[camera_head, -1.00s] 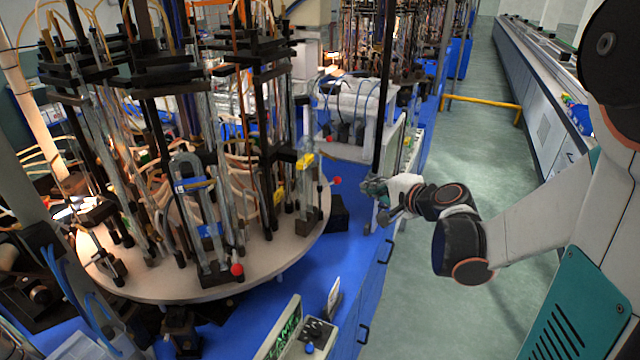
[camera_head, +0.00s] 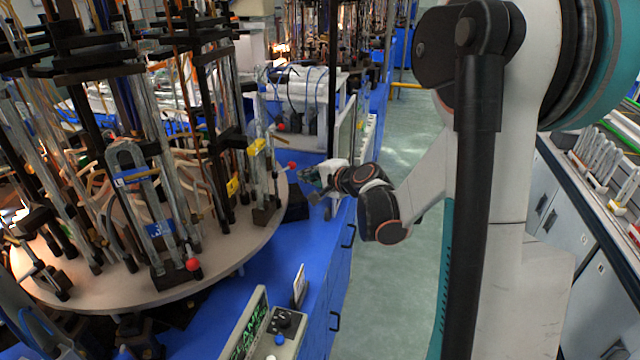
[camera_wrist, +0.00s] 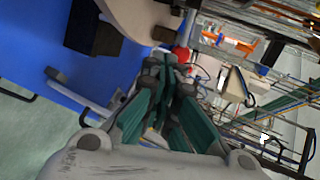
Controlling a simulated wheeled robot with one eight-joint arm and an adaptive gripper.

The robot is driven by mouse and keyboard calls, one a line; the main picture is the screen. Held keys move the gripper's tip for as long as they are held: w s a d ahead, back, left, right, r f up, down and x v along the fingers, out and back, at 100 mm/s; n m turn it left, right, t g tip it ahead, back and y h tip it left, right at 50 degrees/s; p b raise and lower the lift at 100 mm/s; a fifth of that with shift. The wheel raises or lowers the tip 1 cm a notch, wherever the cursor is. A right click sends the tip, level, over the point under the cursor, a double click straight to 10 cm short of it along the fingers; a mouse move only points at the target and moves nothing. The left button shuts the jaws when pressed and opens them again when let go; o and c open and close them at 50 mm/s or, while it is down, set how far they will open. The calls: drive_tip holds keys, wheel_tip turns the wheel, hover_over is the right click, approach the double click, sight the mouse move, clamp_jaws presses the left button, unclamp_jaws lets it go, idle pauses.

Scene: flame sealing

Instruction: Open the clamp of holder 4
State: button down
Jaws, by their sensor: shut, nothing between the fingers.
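The round carousel table (camera_head: 110,290) carries several upright holders with glass tubes. One holder at its right edge has a clamp lever with a red ball knob (camera_head: 292,165), near a yellow tag (camera_head: 257,147). Another red ball knob (camera_head: 193,264) is on the front holder. I cannot read which holder is number 4. My gripper (camera_head: 308,180) is shut and empty, just right of the right-hand knob. In the wrist view its fingertips (camera_wrist: 166,68) are close to a red knob (camera_wrist: 181,54), which they partly hide. I cannot tell whether they touch it.
A blue bench (camera_head: 305,240) runs under the carousel, with a dark block (camera_head: 297,203) near my gripper. A control box (camera_head: 275,335) stands at the front. The floor aisle (camera_head: 405,150) is clear. A counter with tube racks (camera_head: 600,170) is at right.

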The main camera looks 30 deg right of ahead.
drive_tip(key=shift+w+a+r, duration=0.1)
drive_tip(key=shift+w+r, duration=0.05)
drive_tip(key=shift+w, duration=0.35)
drive_tip(key=shift+w+a+r, duration=0.1)
drive_tip(key=shift+w+r, duration=0.05)
drive_tip(key=shift+w, duration=0.3)
drive_tip(key=shift+d, duration=0.1)
drive_tip(key=w+n+y, duration=0.2)
drive_tip(key=w+y, duration=0.1)
drive_tip(key=w, duration=0.1)
drive_tip(key=shift+n+g, duration=0.4)
